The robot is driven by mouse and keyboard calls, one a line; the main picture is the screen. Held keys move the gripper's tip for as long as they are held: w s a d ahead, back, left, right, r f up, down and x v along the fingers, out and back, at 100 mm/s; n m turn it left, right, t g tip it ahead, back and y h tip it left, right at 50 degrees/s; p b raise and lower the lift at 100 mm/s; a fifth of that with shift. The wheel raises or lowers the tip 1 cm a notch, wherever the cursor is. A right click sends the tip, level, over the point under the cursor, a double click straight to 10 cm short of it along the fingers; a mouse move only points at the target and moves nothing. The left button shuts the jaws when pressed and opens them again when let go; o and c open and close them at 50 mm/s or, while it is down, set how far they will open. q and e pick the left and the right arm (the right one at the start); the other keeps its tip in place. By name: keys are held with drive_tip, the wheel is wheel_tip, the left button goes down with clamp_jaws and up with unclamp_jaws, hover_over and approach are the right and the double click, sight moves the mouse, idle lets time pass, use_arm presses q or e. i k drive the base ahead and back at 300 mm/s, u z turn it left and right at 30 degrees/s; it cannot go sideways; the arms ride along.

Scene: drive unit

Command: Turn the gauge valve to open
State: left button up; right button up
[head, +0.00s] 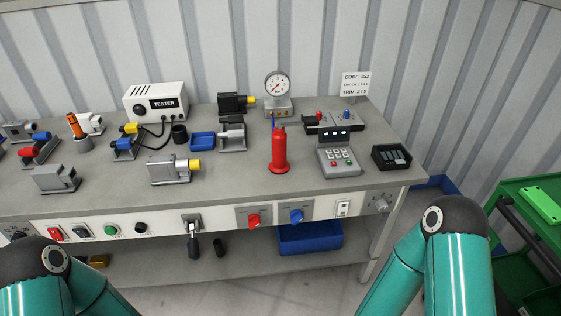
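A round white dial gauge (277,84) stands on a grey block (285,107) at the back of the bench. A thin blue piece (273,122) shows just in front of the block, above a red bottle-like object (279,153); I cannot tell whether it is a valve handle or part of the red object. On the front panel sit a red turn handle (253,219) and a blue turn handle (296,216). I cannot tell which part is the gauge valve. My two teal arms show at the bottom left and bottom right; neither gripper is in view.
The grey bench (225,187) holds a tester box (156,101), a keypad device (339,158), a blue tray (203,141) and several grey fixtures. A code sign (355,83) stands at the back right. A green cart (510,205) is at the right.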

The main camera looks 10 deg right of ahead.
sight(297, 215)
drive_tip(key=z, duration=0.55)
drive_tip(key=k, duration=1.25)
drive_tip(key=u, duration=0.55)
drive_tip(key=i, duration=1)
drive_tip(key=z, duration=0.05)
